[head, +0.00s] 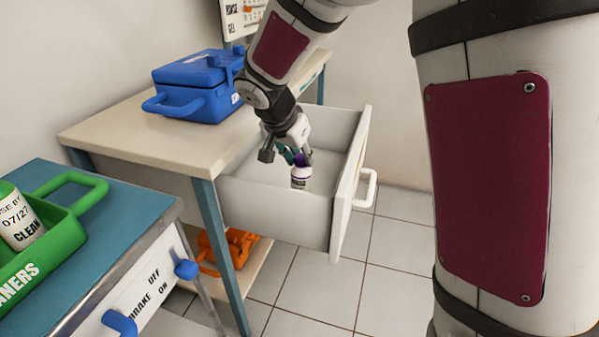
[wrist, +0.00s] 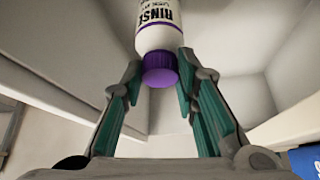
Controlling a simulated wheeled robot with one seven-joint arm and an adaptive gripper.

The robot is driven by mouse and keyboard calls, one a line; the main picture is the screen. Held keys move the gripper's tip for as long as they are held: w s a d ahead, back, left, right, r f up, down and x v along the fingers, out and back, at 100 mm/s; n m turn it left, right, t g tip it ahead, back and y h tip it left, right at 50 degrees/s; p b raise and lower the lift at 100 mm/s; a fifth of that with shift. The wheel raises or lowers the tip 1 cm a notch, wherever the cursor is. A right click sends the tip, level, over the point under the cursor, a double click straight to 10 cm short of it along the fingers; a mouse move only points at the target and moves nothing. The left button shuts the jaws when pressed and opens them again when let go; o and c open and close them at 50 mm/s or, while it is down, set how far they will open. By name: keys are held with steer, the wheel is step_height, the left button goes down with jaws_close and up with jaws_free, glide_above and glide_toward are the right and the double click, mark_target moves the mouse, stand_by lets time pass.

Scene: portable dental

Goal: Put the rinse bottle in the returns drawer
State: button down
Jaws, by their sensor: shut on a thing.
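The rinse bottle (head: 301,178) is white with dark print and a purple cap, and shows in the head view inside the open returns drawer (head: 277,212). In the wrist view the bottle (wrist: 159,22) has its purple cap toward my gripper and its label reads "RINSE". My gripper (head: 294,157) reaches down into the drawer from above and is shut on the bottle at its cap end. In the wrist view the fingertips of my gripper (wrist: 160,72) lie on both sides of the cap.
The drawer sticks out from a beige-topped table (head: 150,135) that bears a blue case (head: 195,90). An orange case (head: 232,248) sits on the low shelf. A blue-topped cart (head: 95,220) with a green caddy (head: 60,235) stands at the left. The tiled floor at right is clear.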

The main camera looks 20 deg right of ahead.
mark_target(298, 165)
steer(key=shift+f+b, duration=0.55)
steer(key=shift+f, duration=1.35)
steer(key=c, duration=1.2)
jaws_free()
